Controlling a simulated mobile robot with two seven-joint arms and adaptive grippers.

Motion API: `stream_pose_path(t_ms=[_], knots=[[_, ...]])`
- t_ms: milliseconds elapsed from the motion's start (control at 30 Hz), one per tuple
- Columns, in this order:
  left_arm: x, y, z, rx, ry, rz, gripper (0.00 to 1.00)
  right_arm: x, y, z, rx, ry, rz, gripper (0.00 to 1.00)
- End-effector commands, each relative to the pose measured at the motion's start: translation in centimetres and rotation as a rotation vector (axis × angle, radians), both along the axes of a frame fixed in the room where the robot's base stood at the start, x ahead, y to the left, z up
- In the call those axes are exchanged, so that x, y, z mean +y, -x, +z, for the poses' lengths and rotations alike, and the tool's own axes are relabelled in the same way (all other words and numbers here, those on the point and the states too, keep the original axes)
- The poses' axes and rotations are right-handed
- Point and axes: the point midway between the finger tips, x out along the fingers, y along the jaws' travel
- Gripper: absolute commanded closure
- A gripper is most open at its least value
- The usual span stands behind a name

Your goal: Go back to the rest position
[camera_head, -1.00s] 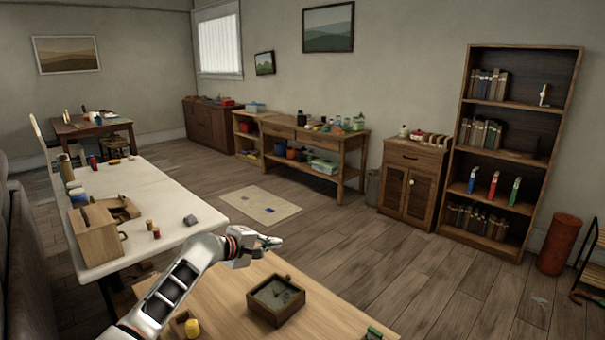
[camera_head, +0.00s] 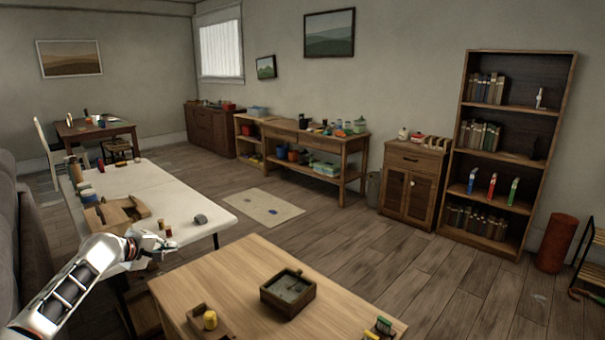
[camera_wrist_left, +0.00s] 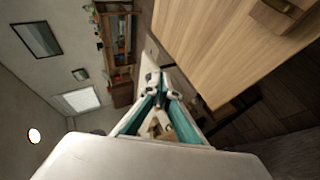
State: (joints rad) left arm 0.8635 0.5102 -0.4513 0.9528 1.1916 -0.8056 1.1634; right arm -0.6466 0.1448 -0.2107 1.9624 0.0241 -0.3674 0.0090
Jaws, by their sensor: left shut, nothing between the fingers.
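My left gripper (camera_head: 160,243) is in the head view at the left, in front of the near edge of the white table as seen from the head. Its fingers also show in the left wrist view (camera_wrist_left: 162,90), shut with nothing between them. It is left of the wooden table (camera_head: 240,270) and clear of the things on it. My right gripper is in neither view.
On the wooden table are a dark square box (camera_head: 288,292) and a small tray (camera_head: 205,325) with a yellow piece (camera_head: 210,319). The white table (camera_head: 185,205) holds a wooden box (camera_head: 120,216) and a grey lump (camera_head: 200,219).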

Motion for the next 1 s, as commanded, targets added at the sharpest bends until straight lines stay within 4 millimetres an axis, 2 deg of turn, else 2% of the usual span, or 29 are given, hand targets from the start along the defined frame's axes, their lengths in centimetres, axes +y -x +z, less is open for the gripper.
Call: stream_pose_path(t_ms=[33, 200, 267, 467, 567, 667, 800, 1000], knots=[[2.1, 0.3, 0.2, 0.0, -0.017, 0.02, 1.0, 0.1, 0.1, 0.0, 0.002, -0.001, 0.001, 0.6], [8.2, 1.2, 1.1, 0.0, -0.066, 0.077, 1.0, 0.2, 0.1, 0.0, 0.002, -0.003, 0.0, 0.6], [6.8, 2.2, -1.6, 0.009, -0.112, 0.041, 1.0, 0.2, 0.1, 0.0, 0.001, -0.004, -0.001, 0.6], [5.7, 5.5, -7.5, 0.012, -0.28, -0.05, 1.0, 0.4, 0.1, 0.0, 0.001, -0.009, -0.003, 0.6], [5.0, 7.8, -10.8, 0.011, -0.377, -0.109, 1.0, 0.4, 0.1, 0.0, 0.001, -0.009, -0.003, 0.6], [4.0, 11.0, -14.6, 0.009, -0.494, -0.186, 1.0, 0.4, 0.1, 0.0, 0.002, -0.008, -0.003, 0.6], [2.3, 16.5, -19.7, -0.005, -0.676, -0.318, 1.0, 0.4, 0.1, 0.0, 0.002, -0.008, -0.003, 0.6], [-0.3, 25.2, -25.0, -0.048, -0.921, -0.519, 1.0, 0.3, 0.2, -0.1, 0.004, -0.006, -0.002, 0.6]])
